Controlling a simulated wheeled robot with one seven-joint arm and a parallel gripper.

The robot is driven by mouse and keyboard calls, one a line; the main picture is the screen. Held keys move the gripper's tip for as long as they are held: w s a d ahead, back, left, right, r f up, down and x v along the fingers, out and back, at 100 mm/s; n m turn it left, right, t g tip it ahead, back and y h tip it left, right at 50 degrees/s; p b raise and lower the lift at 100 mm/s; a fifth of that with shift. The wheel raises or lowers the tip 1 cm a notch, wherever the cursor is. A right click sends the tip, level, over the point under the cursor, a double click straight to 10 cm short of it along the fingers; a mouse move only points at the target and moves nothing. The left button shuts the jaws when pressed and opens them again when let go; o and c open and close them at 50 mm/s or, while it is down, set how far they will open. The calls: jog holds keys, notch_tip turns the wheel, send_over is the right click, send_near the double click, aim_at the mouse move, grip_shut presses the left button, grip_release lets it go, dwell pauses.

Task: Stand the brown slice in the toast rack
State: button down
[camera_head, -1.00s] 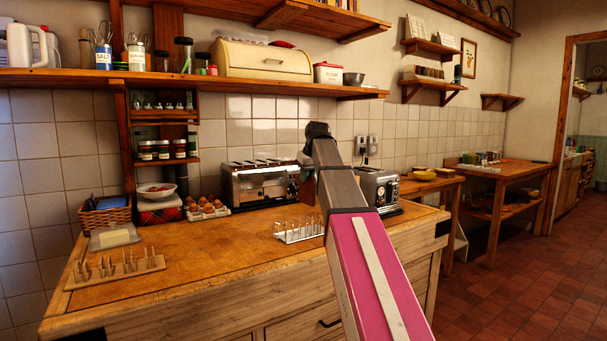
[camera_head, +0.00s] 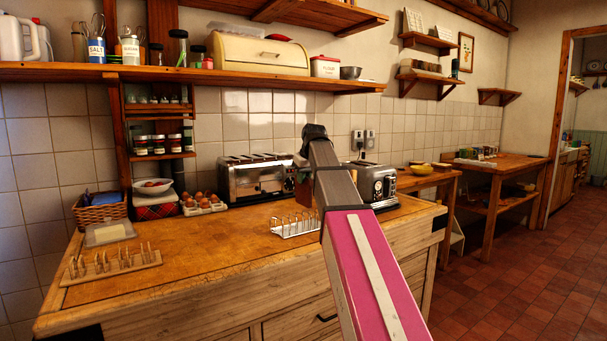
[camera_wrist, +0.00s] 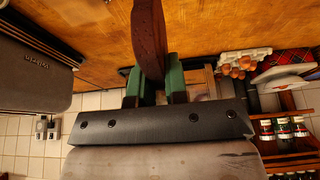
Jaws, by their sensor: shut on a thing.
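My gripper (camera_wrist: 154,88) is shut on the brown slice (camera_wrist: 149,35); its green fingers press the slice from both sides in the wrist view. The slice stands edge-on there. In the head view my gripper hangs over the worktop in front of the toasters, and a small part of the slice (camera_head: 304,193) shows beside my arm. A white wire toast rack (camera_head: 291,229) stands on the worktop below, its right end close to or behind my arm. A wooden rack with upright pegs (camera_head: 113,267) lies at the left front. Neither rack shows a slice in it.
A long toaster (camera_head: 256,179) and a second toaster (camera_head: 378,187) stand at the back. Eggs (camera_head: 203,201), a basket (camera_head: 99,211) and a butter dish (camera_head: 109,233) stand at the left. The worktop (camera_head: 200,250) between the racks is clear. A shelf (camera_head: 230,76) runs above.

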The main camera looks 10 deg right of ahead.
jog(key=shift+f, duration=2.8)
jog(key=c, duration=1.1)
grip_release()
jog(key=shift+o, duration=0.2)
jog(key=v, duration=1)
jog(key=shift+s+r, duration=0.1)
jog(key=shift+r, duration=0.3)
jog(key=shift+d, duration=0.1)
